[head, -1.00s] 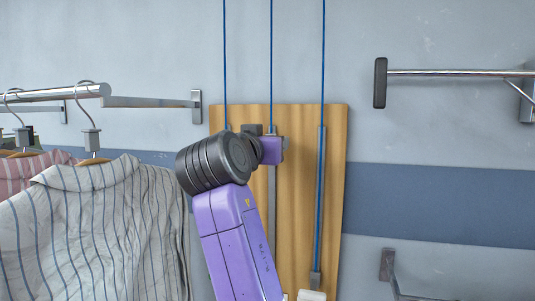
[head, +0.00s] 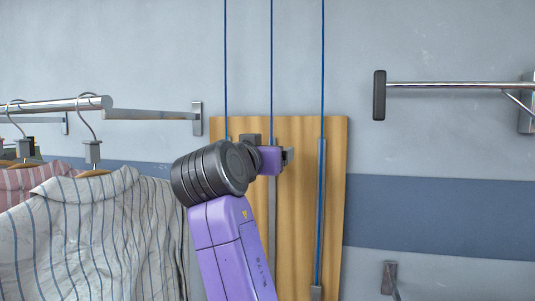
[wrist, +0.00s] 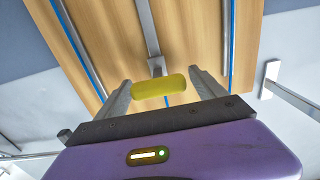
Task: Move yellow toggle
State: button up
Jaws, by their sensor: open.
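The yellow toggle (wrist: 158,87) is a rounded bar lying crosswise in the wrist view, at the lower end of a grey bracket on the middle metal rail (wrist: 142,27). My gripper (wrist: 161,83) is open, with one finger on each side of the toggle. A small gap seems to show at each end of it; I cannot tell how deep it sits between the fingers. In the head view my gripper (head: 286,157) is in front of the wooden board (head: 300,200), at its upper middle. The toggle is hidden there behind my gripper and wrist.
Blue cords (head: 323,65) run up from the rails on the board. A right rail (head: 320,215) stands beside my gripper. Striped shirts (head: 95,235) hang from a bar at the left. A metal wall bar (head: 450,85) juts out at the upper right.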

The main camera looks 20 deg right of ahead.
jog(key=b+v, duration=0.2)
jog(key=v, duration=0.5)
jog(key=shift+r, duration=0.1)
